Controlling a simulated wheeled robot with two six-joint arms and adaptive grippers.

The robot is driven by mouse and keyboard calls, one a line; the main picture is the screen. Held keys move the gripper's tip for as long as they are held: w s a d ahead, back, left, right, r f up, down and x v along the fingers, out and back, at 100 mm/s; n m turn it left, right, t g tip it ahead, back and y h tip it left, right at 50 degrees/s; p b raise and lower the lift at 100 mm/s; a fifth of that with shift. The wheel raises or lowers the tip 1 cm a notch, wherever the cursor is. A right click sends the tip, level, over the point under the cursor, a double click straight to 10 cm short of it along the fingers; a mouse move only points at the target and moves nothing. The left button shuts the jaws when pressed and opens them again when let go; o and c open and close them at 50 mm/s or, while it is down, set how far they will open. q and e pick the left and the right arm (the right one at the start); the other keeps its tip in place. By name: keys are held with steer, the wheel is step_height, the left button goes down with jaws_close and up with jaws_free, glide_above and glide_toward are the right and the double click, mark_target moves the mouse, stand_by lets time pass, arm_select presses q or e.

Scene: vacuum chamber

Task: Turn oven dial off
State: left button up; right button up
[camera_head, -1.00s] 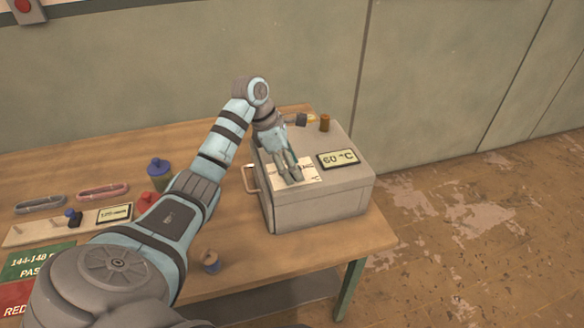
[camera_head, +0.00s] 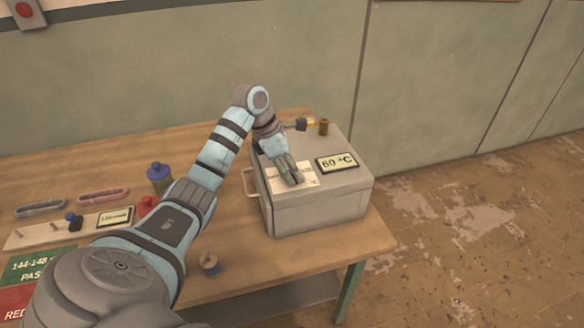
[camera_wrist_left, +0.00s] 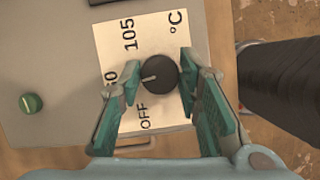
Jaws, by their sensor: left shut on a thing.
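The oven (camera_head: 318,208) is a grey box on the right end of the table, with a display (camera_head: 337,162) reading 60 °C on its top. In the left wrist view the dark round dial (camera_wrist_left: 160,76) sits on a white label (camera_wrist_left: 118,42) marked OFF, 105 and °C; another number is partly hidden. Its pale pointer faces left, towards the partly hidden number rather than straight at OFF. My left gripper (camera_wrist_left: 160,74) has its teal fingers on either side of the dial, shut on it. In the head view the fingers (camera_head: 291,182) hide the dial. My right gripper is not in view.
A green knob (camera_wrist_left: 31,103) is on the oven top.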

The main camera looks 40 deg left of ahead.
arm_select(q)
steer(key=n+y+p, duration=0.1)
steer(key=n, duration=0.2)
steer(key=n+y+p, duration=0.1)
steer(key=n, duration=0.1)
steer(key=shift+s+d+r+n+t+p, duration=0.1)
steer(key=shift+d+n+t+p, duration=0.05)
steer(key=shift+n+t+p, duration=0.25)
steer(key=n+y+p, duration=0.1)
steer(key=n+y, duration=0.1)
steer(key=n, duration=0.2)
steer(key=shift+n+p, duration=0.3)
steer(key=shift+n, duration=0.1)
steer(key=o, duration=1.1)
steer(key=shift+s+r, duration=0.1)
steer(key=shift+r, duration=0.05)
steer(key=v, duration=0.7)
